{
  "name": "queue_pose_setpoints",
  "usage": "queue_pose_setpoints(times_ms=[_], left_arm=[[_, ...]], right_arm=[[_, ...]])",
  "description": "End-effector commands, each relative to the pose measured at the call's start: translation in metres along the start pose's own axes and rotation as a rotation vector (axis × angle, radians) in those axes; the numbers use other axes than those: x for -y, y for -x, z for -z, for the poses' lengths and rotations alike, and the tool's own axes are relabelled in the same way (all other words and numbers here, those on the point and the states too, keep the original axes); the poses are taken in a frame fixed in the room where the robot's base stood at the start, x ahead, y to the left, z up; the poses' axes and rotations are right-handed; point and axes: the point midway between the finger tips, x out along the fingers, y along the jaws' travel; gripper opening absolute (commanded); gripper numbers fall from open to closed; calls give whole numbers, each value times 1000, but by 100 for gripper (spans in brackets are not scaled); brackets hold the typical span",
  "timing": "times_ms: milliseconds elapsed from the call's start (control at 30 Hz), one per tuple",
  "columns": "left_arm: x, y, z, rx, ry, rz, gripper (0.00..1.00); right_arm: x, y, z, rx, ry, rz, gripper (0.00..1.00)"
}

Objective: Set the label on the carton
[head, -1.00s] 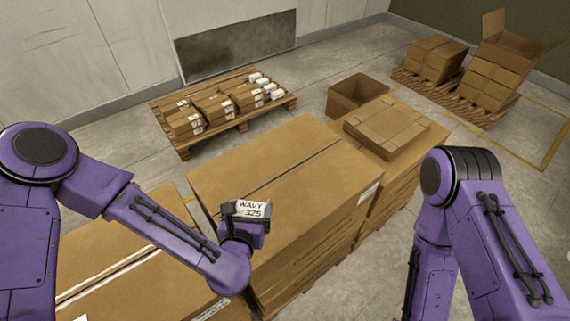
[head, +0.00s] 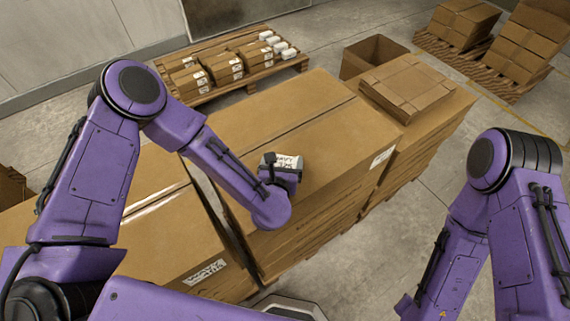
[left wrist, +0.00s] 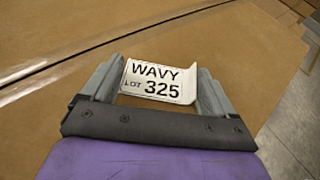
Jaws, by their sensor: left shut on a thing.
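In the head view the label (head: 283,161) shows small at the gripper's tip. My left gripper (left wrist: 160,85) is shut on the label, one finger at each side. It is over the top of the large middle carton (head: 317,121), a brown box with a taped seam. I cannot tell whether the label touches the carton. My right arm shows at the right of the head view, but its gripper is not in view.
Another large carton (head: 166,262) stands close at the left, with a narrow gap between. A flat box (head: 407,87) lies on the stack at the right. Behind are an open empty box (head: 372,57) and a pallet (head: 237,80) of small cartons. Grey floor (head: 443,180) is clear at right.

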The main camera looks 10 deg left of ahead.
Motion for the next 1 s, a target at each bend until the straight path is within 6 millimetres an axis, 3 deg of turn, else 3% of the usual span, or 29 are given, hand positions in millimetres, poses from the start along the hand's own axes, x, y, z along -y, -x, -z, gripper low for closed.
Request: queue_pose_setpoints(times_ms=[233, 267, 300, 800, 867, 1000], left_arm=[[0, -1, 4, -2, -1, -1, 60], [0, 0, 2, -2, -1, 0, 97], [0, 0, 2, -2, -1, 0, 100], [-1, 3, -3, -2, -1, -1, 100], [0, 11, 2, -3, -2, 2, 100], [0, 45, 3, -1, -1, 4, 100]], right_arm=[[0, -3, -1, 0, 0, 0, 43], [0, -2, -1, 0, 0, 0, 43], [0, -1, -1, 0, 0, 0, 43], [0, 4, 2, 0, 0, 0, 43], [1, -4, -2, -1, 0, 0, 43], [2, -17, -7, 0, 0, 0, 43]])
